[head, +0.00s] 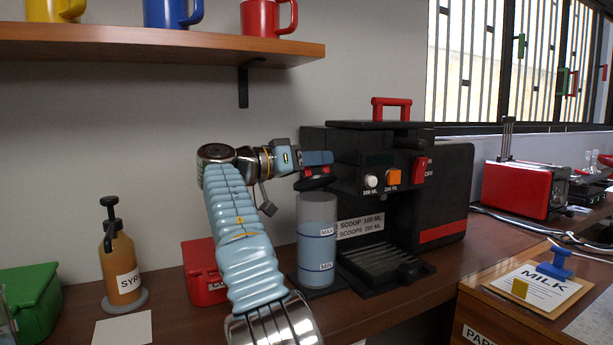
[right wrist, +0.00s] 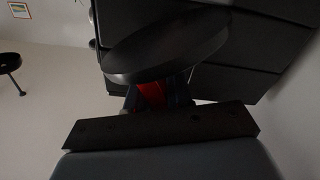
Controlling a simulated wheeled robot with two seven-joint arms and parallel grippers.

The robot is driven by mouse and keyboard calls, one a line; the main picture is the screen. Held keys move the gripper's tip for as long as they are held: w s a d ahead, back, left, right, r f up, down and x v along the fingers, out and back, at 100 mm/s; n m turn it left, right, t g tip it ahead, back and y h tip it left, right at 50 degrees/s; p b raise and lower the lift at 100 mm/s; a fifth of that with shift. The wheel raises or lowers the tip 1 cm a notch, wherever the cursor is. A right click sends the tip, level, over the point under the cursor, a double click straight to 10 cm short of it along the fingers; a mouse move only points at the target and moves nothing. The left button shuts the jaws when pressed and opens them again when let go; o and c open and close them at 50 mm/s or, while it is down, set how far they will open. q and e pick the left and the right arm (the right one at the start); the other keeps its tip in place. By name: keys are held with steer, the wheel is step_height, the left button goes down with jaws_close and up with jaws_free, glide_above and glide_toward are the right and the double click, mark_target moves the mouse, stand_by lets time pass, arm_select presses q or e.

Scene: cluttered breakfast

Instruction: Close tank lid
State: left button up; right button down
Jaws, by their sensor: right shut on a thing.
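The tank (head: 317,240) is a grey-blue cylinder with MAX and MIN marks, upright at the left side of the black coffee machine (head: 345,152). Its lid (head: 315,183) is a dark round disc, slightly tilted, just above the tank's top; I cannot tell whether it touches the rim. My right gripper (head: 318,159) is at the lid's upper side, shut on it. In the right wrist view the lid (right wrist: 165,45) fills the upper middle, with a red part (right wrist: 152,93) at the jaws. The fingertips are partly hidden. My left gripper is not in view.
A shelf (head: 150,42) with several mugs hangs above left. A syrup bottle (head: 121,265), a red box (head: 203,275) and a green box (head: 28,300) stand left of the tank. A red toaster (head: 515,190) and a milk clipboard (head: 535,290) are at the right.

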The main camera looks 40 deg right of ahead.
mark_target(323, 175)
steer(key=f+m+b, duration=0.1)
steer(key=s+m+b, duration=0.1)
steer(key=b, duration=0.1)
steer(key=shift+s+a+f+m, duration=0.2)
steer(key=shift+f+m, duration=0.1)
steer(key=shift+f, duration=0.1)
steer(key=shift+s+a+f+m+b, duration=0.1)
steer(key=shift+s+f+m+b, duration=0.2)
steer(key=shift+m+b, duration=0.55)
steer(key=shift+s+a+f+m+b, duration=0.1)
steer(key=shift+s+f+m+b, duration=0.2)
steer(key=shift+m+b, duration=0.55)
steer(key=shift+s+r, duration=0.1)
steer(key=shift+r, duration=0.05)
steer(key=c, duration=1.1)
jaws_free()
